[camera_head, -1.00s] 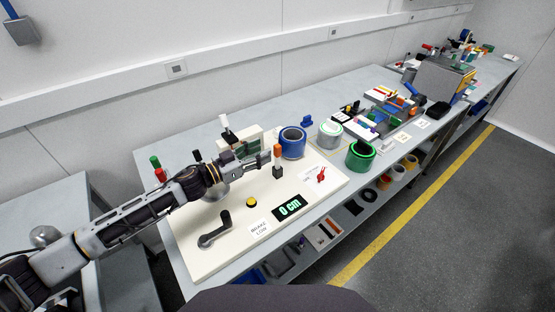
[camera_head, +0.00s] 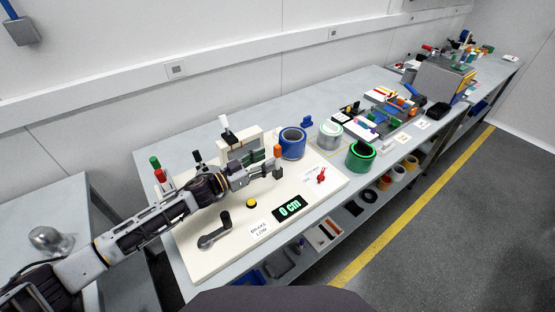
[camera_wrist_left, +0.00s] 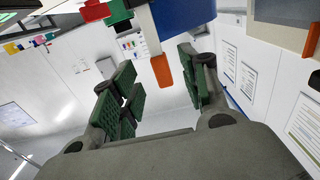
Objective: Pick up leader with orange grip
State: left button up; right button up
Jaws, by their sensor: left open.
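The leader with the orange grip (camera_head: 277,152) stands upright on the cream panel (camera_head: 203,262), its orange top above a dark lower part. My left gripper (camera_head: 268,168) is open, its fingers reaching to the leader from the left. In the left wrist view the orange grip (camera_wrist_left: 162,70) shows between the two green-padded fingers (camera_wrist_left: 158,86), toward their tips. I cannot tell whether any pad touches it. My right gripper is not in view.
The panel also carries a black crank (camera_head: 214,232), yellow button (camera_head: 251,203), display reading 0 cm (camera_head: 288,208) and red part (camera_head: 321,175). Blue (camera_head: 292,143), whitish (camera_head: 330,136) and green (camera_head: 360,156) rolls stand behind and right. Red and green-topped posts (camera_head: 157,168) stand near my left forearm.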

aim_at(275, 155)
pick_arm(q)
jog(key=shift+p+x, duration=0.35)
jog(key=shift+x, duration=2.6)
jog(key=shift+s, duration=0.1)
jog(key=shift+c, duration=0.3)
grip_shut()
